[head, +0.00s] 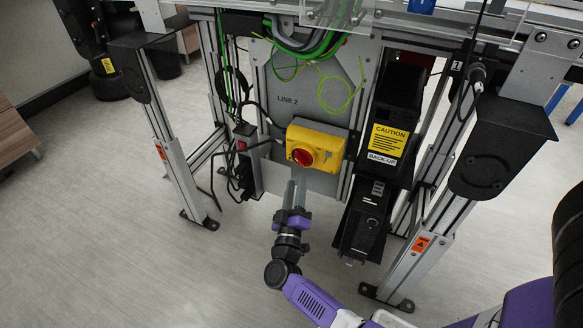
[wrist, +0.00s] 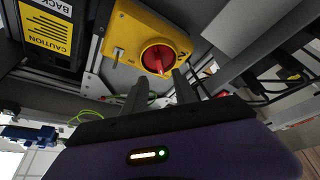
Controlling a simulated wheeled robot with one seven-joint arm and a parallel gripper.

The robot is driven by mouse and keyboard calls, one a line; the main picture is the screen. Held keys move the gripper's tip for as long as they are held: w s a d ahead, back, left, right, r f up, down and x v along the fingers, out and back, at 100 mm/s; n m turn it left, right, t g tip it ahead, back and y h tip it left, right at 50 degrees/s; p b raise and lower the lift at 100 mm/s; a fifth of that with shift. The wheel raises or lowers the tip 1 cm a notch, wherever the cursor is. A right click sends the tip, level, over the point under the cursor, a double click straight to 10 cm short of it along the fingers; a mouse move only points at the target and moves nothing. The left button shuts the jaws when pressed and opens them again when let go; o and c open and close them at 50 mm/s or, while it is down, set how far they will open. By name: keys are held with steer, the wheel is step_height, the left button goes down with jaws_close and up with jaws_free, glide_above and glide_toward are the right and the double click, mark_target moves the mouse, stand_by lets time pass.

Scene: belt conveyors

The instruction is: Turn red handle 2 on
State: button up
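The red handle (head: 303,157) is a round rotary knob on a yellow switch box (head: 326,139), fixed to a grey panel marked "LINE 2". In the wrist view the red handle (wrist: 158,57) shows a raised grip bar on the yellow box (wrist: 124,37). My gripper (head: 297,182) is just below the box, pointing up towards it. In the wrist view my gripper (wrist: 160,77) has its two grey fingers apart, with the handle visible beyond the gap between the tips. It appears empty. I cannot tell whether a fingertip touches the handle.
A black back-up unit (head: 393,121) with a yellow caution label stands right of the switch box. Green cables (head: 310,37) hang above it. A small black box with a red switch (head: 243,137) is to the left. Metal frame legs (head: 174,165) flank the area. Floor is clear in front.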

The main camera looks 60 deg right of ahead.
mark_target(299, 163)
steer(key=b+x, duration=0.2)
steer(key=x, duration=0.4)
steer(key=shift+w+d, duration=0.2)
steer(key=shift+d, duration=0.1)
steer(key=shift+w+d+r+b, duration=0.15)
steer(key=shift+d+r+b, duration=0.15)
steer(key=shift+d, duration=0.15)
steer(key=shift+f, duration=0.1)
jaws_close()
